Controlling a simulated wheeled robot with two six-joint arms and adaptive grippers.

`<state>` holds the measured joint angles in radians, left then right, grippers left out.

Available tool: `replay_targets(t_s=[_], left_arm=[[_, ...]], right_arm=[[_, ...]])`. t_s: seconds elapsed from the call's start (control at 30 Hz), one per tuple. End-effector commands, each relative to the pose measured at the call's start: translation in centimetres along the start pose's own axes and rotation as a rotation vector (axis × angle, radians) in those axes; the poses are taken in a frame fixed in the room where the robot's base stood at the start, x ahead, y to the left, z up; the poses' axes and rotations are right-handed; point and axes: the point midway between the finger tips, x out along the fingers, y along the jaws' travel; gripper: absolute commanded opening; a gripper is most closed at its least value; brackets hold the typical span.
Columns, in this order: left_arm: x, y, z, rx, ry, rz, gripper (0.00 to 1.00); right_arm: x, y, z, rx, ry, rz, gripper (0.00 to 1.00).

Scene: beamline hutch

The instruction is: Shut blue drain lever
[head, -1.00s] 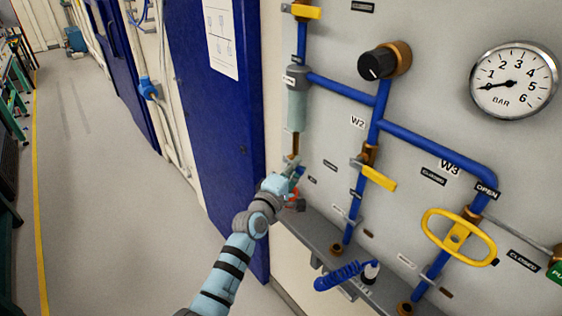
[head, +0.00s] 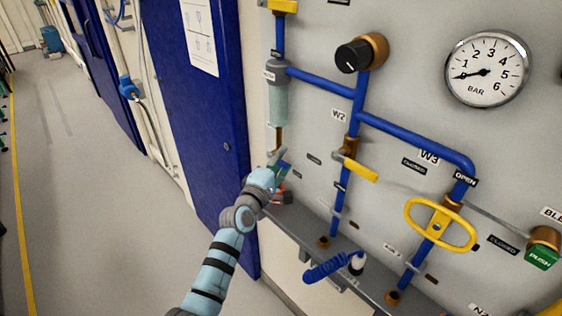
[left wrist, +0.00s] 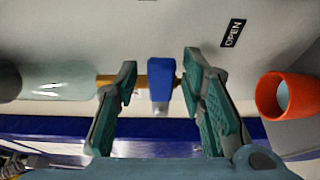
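The blue drain lever (left wrist: 161,86) shows in the left wrist view as a short blue block in front of a brass pipe. My left gripper (left wrist: 159,74) is open, with one green-padded finger on each side of the lever. The right-hand finger is close to the lever; I cannot tell whether it touches. The left-hand finger stands apart from it. In the head view my left gripper (head: 279,160) is at the panel, below the clear filter bowl (head: 279,104), and mostly hides the lever. My right gripper is in neither view.
An orange-red ring or cup (left wrist: 283,96) is right of the fingers in the left wrist view. On the panel are a yellow lever (head: 361,170), a yellow handwheel (head: 440,243), a black knob (head: 353,56) and a gauge (head: 487,69). A grey ledge (head: 312,232) runs below.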

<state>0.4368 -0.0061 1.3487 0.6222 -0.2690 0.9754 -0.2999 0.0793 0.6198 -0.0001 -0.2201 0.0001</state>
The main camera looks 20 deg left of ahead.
Motion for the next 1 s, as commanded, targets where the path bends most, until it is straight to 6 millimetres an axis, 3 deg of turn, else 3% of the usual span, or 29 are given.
replay_targets(t_s=[0.17,0.5,0.6,1.0], left_arm=[[-0.9,-0.1,0.0,0.003,-0.001,-0.001,0.37],[-9.5,-0.1,0.2,0.003,-0.002,-0.002,0.37],[-11.2,-0.1,0.2,0.001,-0.002,-0.002,0.37],[-11.8,0.0,0.2,0.001,-0.002,-0.001,0.37]], right_arm=[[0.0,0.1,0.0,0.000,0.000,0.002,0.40],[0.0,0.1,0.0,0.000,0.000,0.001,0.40],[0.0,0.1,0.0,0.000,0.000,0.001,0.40],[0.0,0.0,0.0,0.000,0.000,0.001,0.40]])
